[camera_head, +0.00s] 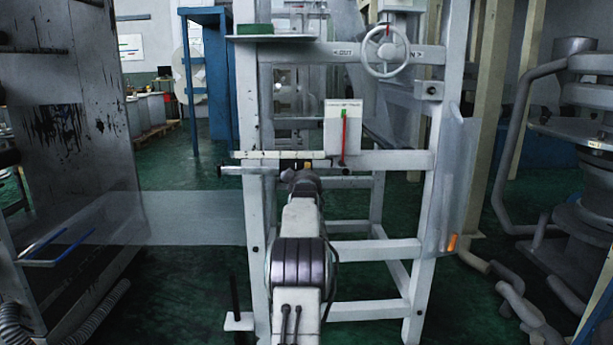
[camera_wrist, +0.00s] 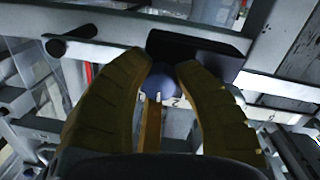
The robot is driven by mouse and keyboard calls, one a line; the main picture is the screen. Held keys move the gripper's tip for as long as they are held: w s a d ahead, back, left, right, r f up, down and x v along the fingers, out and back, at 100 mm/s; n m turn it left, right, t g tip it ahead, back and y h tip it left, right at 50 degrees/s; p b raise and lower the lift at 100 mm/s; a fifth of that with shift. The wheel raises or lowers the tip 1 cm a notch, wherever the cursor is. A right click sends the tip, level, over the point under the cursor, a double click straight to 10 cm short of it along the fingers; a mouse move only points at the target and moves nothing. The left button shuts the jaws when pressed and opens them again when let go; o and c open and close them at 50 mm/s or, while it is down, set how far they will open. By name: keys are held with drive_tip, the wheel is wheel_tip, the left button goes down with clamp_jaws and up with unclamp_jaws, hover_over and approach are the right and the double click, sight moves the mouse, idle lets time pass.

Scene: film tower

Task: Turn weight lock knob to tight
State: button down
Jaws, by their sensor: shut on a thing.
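My gripper (camera_head: 303,172) reaches forward to the horizontal rod across the front of the white frame. In the wrist view, my gripper (camera_wrist: 164,66) has its two yellow-brown fingers on either side of a small dark blue-grey round knob (camera_wrist: 162,80), and is shut on it. The knob sits in front of a black block (camera_wrist: 205,55) on a pale beam. In the head view the knob is hidden behind my gripper. No tight or loose marking is readable, so I cannot tell the knob's turn.
A white plate with a red pointer (camera_head: 344,135) stands just right of my gripper. A white handwheel (camera_head: 385,51) sits higher up on the frame (camera_head: 250,120). A scuffed grey cabinet (camera_head: 85,120) stands at left, and pipes and rollers (camera_head: 580,215) at right. Green floor (camera_head: 190,285) lies open at lower left.

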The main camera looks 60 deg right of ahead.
drive_tip(key=c, duration=0.9)
unclamp_jaws()
drive_tip(key=shift+w, duration=0.1)
drive_tip(key=shift+a, duration=0.1)
drive_tip(key=v, duration=1.1)
drive_tip(key=shift+s+a, duration=0.2)
drive_tip(key=shift+a, duration=0.15)
